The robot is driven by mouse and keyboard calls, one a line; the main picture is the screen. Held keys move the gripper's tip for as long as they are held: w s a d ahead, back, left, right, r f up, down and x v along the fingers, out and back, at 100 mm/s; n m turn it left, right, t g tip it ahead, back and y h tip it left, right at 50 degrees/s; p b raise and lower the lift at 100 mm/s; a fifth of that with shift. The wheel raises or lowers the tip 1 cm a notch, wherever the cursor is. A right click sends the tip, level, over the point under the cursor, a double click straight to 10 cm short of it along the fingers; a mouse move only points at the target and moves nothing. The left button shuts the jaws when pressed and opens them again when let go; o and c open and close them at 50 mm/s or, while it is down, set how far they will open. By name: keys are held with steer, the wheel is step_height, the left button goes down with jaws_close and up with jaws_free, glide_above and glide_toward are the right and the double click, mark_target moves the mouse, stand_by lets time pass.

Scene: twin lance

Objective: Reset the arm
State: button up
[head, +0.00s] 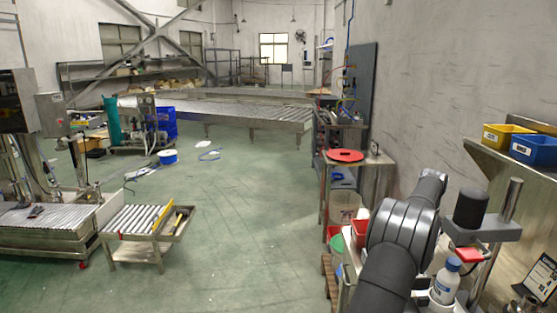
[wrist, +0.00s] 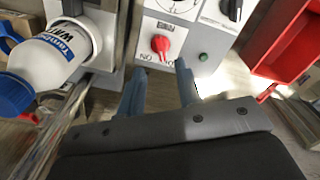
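My gripper (wrist: 160,70) shows in the wrist view with its two grey-blue fingers apart and nothing between them. Beyond the fingertips is a white panel (wrist: 205,40) with a red knob (wrist: 160,44) and a small green button (wrist: 203,57). I cannot tell whether the fingers touch the panel. In the head view my dark arm (head: 400,240) reaches up over the workbench at the lower right. My gripper's fingers are not visible there.
A white bottle with a blue cap (head: 445,282) stands right of my arm; a labelled bottle (wrist: 50,52) shows at the wrist view's left. A red bin (wrist: 285,40) is at its right. Yellow (head: 505,136) and blue (head: 535,150) bins sit on a shelf. The floor (head: 235,220) is open.

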step_height(320, 180, down, 7)
steer(key=shift+f, duration=0.1)
steer(key=m, duration=1.2)
steer(key=shift+w+r, duration=0.15)
steer(key=shift+r, duration=0.75)
steer(key=shift+a+r, duration=0.2)
steer(key=shift+r, duration=0.1)
steer(key=s+a+r+n+t+h, duration=0.1)
steer(key=a+r+n+h, duration=0.1)
steer(key=a+r+n, duration=0.35)
steer(key=s+a+r+n+h, duration=0.1)
steer(key=a+r+n+h, duration=0.15)
steer(key=r, duration=0.55)
steer(key=x, duration=1.7)
steer(key=shift+w+d, duration=0.1)
steer(key=shift+d, duration=0.4)
